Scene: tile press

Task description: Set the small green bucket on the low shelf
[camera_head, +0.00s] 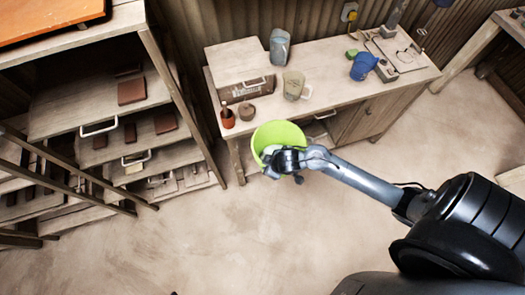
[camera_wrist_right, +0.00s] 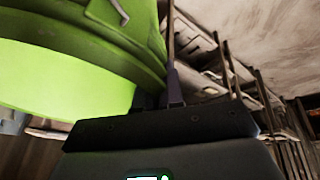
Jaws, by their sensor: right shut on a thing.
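The small green bucket (camera_head: 279,134) is in front of the wooden bench. My right gripper (camera_head: 285,161) is shut on it, at its near side. In the right wrist view the bucket (camera_wrist_right: 100,45) fills the upper left, close to the dark gripper finger (camera_wrist_right: 173,88); the exact grip point is not clear. The bucket appears held off the floor. At left stands a wooden rack with several shelves; a low shelf (camera_head: 75,216) lies near the floor and holds dark tiles or blocks. My left gripper is not in view.
The bench (camera_head: 345,85) bears a box (camera_head: 238,68), a beige mug (camera_head: 294,86), a blue cup (camera_head: 363,66), a grey container (camera_head: 280,46) and a red-brown pot (camera_head: 227,117). Rack posts and rails stand at left. The floor (camera_head: 230,245) between rack and arm is clear.

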